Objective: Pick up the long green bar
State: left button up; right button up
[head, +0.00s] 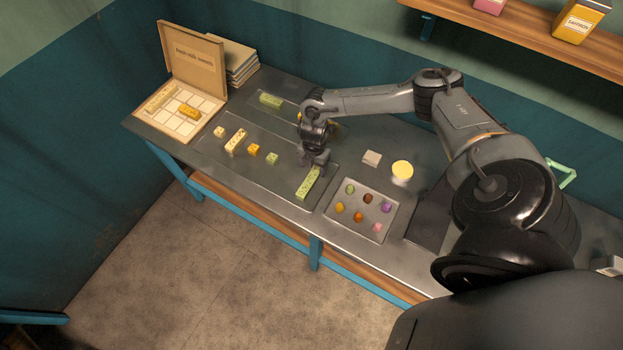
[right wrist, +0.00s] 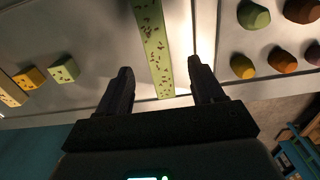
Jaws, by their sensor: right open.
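The long green bar (head: 308,183) lies on the grey table near its front edge, flecked with dark bits. It also shows in the right wrist view (right wrist: 153,45), running between the fingers' lines. My right gripper (head: 315,163) is open and empty, just above the bar's far end. In the right wrist view its two fingers (right wrist: 162,88) stand on either side of the bar, with space on both sides. I cannot tell the exact height of the fingertips over the bar. My left gripper is not in view.
A tray (head: 334,211) of several coloured round sweets stands right of the bar. Small yellow and green blocks (head: 253,150) lie to the left. Another green bar (head: 271,100) lies farther back. An open box (head: 215,103) stands at the far left.

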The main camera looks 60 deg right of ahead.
aim_at(312, 177)
jog(key=shift+w+a+f+p, duration=0.1)
jog(key=shift+a+f+p, duration=0.1)
jog(key=shift+f, duration=1)
jog(key=shift+w+a+f+p, duration=0.1)
jog(key=shift+a+f, duration=0.05)
jog(key=shift+f, duration=1.75)
grip_shut()
